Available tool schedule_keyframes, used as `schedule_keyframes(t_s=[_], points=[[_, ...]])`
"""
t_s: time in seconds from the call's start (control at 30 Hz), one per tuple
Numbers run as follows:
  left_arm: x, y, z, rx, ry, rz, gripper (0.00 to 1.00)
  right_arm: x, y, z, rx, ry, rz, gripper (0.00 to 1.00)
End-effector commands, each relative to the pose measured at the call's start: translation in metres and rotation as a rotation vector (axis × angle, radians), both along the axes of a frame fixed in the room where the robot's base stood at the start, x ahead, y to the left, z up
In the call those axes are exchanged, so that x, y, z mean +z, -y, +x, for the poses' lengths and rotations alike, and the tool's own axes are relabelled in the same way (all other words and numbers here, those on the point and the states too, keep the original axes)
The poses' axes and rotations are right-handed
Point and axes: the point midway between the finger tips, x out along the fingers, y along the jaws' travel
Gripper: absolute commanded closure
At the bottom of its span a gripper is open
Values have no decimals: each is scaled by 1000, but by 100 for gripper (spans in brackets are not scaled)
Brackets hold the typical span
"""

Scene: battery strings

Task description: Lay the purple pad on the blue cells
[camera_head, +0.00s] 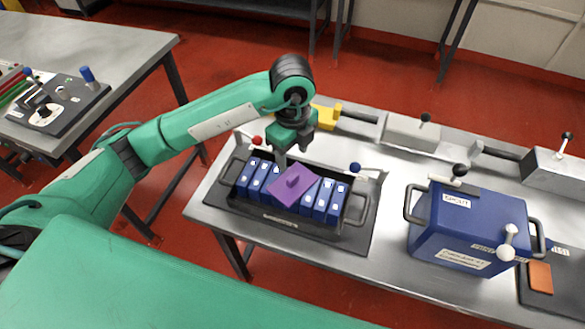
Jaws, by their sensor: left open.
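The purple pad (292,186) lies on the row of blue cells (258,178), across the middle ones and turned at an angle to the row. A small purple knob stands up from its top. The cells stand in a black tray (232,204) with a handle at each end. My left gripper (291,150) is open just above and behind the pad, and appears apart from it. The cells under the pad are hidden. My right gripper is not in view.
A blue box (460,228) with black handles stands to the right on the same metal table (385,245). Clamps with knobs line the back edge. A red ball knob (257,140) and a dark blue one (355,167) flank the tray. Another table is at left.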

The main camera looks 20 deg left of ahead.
Motion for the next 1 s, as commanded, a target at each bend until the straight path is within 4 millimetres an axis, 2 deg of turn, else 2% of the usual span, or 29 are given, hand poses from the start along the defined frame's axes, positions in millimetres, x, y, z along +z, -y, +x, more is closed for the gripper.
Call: schedule_keyframes(t_s=[0.1,0.3,1.0], points=[[19,0,0,-1,3,1,46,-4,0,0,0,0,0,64],[33,0,0,-2,1,0,46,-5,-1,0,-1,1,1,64],[34,0,-1,-1,-1,0,46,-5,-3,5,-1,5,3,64]])
